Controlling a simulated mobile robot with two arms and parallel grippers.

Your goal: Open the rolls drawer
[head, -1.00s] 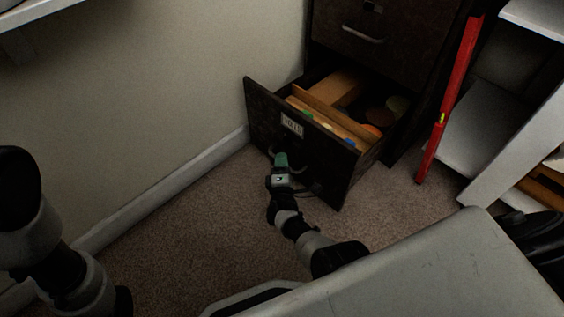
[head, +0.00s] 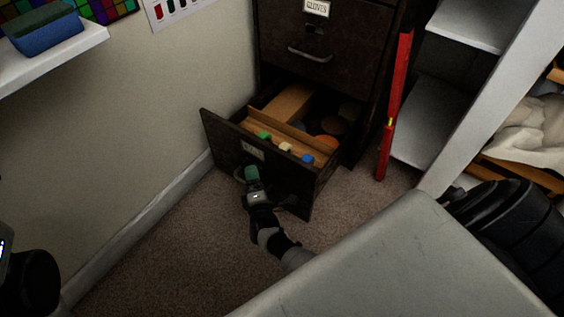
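The lower drawer (head: 290,180) of the dark filing cabinet (head: 345,45) stands pulled out, with its front toward me. Its label is too small to read. Inside are a wooden divider, tabs in green, cream and blue, and round items. A gripper (head: 250,174) on the arm coming up from the bottom middle is at the drawer's handle; its fingers are hidden enough that I cannot tell if it is shut on it. Which arm this is looks like the right one. Part of my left arm shows at the lower left edge; its gripper is out of view.
The closed drawer above has a label reading GLOVES (head: 317,8). A red level (head: 395,105) leans upright beside the cabinet, next to white shelves (head: 425,120). A blue box (head: 45,30) sits on a wall shelf at the upper left. Carpet (head: 170,250) is clear left of the drawer.

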